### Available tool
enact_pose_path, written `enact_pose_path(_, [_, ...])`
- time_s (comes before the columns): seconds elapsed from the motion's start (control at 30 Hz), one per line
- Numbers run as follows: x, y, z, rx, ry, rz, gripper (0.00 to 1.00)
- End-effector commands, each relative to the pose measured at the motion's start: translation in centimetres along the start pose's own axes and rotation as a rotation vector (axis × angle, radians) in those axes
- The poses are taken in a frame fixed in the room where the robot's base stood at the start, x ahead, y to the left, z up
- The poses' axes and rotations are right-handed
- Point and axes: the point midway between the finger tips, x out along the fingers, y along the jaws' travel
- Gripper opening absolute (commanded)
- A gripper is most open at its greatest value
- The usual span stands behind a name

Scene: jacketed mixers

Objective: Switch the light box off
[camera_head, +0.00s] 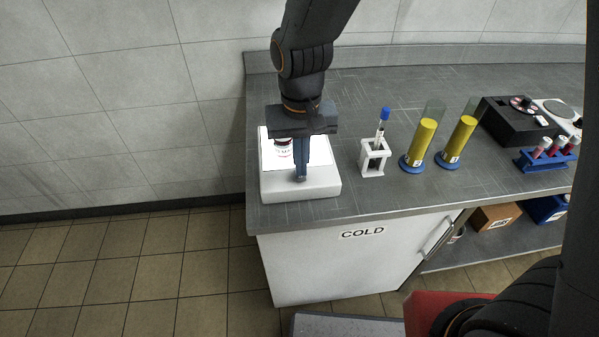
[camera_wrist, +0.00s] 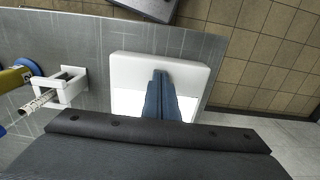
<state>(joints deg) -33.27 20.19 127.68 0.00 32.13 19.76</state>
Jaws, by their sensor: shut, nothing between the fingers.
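The light box (camera_head: 323,188) is a white slab at the left end of the grey counter, and its top panel glows bright white. My gripper (camera_head: 301,178) is shut and empty, pointing down over the front part of the light box. In the wrist view the blue fingers (camera_wrist: 160,78) lie together over the white front strip of the light box (camera_wrist: 135,70). Whether the fingertips touch it I cannot tell. No switch is visible; the fingers may hide it.
A white rack (camera_head: 375,160) with a blue-capped tube stands right of the light box. Two yellow-filled cylinders (camera_head: 424,140) on blue bases, a black device (camera_head: 512,120) and a blue tube rack (camera_head: 545,160) stand farther right. A white COLD cabinet (camera_head: 335,265) is below the counter.

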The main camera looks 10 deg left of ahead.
Motion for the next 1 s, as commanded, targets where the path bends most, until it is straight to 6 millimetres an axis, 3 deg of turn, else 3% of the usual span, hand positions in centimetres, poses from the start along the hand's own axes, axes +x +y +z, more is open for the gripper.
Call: enact_pose_path(1.0, [0.77,0.0,0.0,0.0,0.0,0.0,0.0])
